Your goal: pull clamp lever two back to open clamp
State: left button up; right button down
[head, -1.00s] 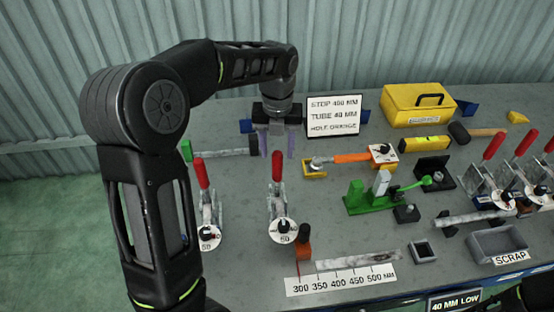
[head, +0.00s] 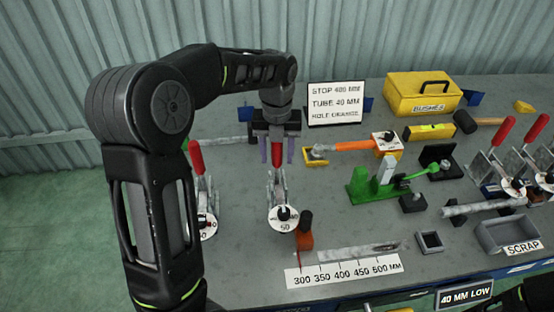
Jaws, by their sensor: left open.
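A toggle clamp (head: 283,216) with a round white disc stands in the middle of the bench. Its red lever (head: 277,160) stands upright, with its top hidden by my left gripper (head: 277,153). The gripper is open and points down, one purple finger on each side of the red handle; I cannot tell whether they touch it. A second clamp (head: 206,223) with an upright red lever (head: 197,157) stands to the left, partly hidden by my left arm. More red-levered clamps (head: 506,129) stand at the right. My right gripper does not show.
A sign (head: 335,103) stands close behind my left gripper. An orange-handled tool (head: 355,146) and a green fixture (head: 372,183) lie to the right. A grey scrap bin (head: 503,236) is at the right.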

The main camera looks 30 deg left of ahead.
pick_arm(q)
grip_shut()
dwell(0.6)
dwell(0.9)
